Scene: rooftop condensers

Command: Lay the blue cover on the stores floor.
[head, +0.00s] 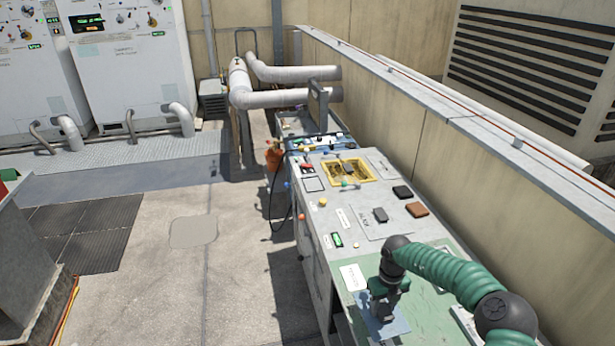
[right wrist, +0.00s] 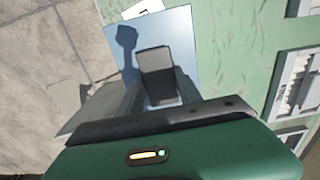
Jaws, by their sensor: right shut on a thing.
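The blue cover (head: 398,327) is a flat pale-blue plate at the near end of the green bench top. In the right wrist view the blue cover (right wrist: 182,35) carries a dark upright block (right wrist: 156,68) as its grip. My right gripper (head: 382,308) points down over the plate and is shut on that block, with a finger on each side. I cannot tell whether the plate touches the green surface. Which surface is the stores floor I cannot make out. My left gripper is not in view.
The green bench top (head: 440,290) carries a white label (head: 353,277). Further along are a grey panel with a dark block (head: 380,214), a brown block (head: 417,209) and a yellow-framed tray (head: 368,179). A wall runs along the right. Concrete floor (head: 230,285) lies open to the left.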

